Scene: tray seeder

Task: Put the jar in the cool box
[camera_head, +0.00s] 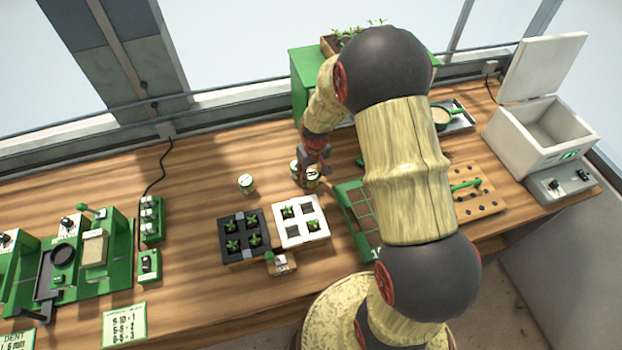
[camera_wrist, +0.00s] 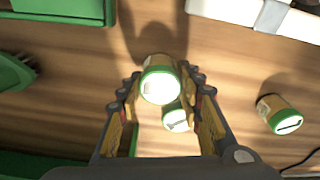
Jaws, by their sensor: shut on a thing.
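My gripper (camera_head: 313,158) is shut on a small jar (camera_head: 312,174) with a green-rimmed lid, above or close to the bench. In the wrist view this jar (camera_wrist: 160,82) sits between the fingertips (camera_wrist: 162,90). A second similar jar (camera_head: 294,168) stands just beside it and is partly hidden by the gripper; it also shows in the wrist view (camera_wrist: 177,118). A third jar (camera_head: 246,184) stands apart to the left, and also shows in the wrist view (camera_wrist: 283,116). The white cool box (camera_head: 508,148) is at the far right with its lid (camera_head: 545,65) raised and its inside apparently empty.
A white seedling tray (camera_head: 320,233) and a black one (camera_head: 240,262) stand in front of the gripper. A green tray (camera_head: 350,205), a wooden hole board (camera_head: 487,205) and a metal tray with a bowl (camera_head: 460,120) lie between the gripper and the cool box. A green stand (camera_head: 300,75) is behind.

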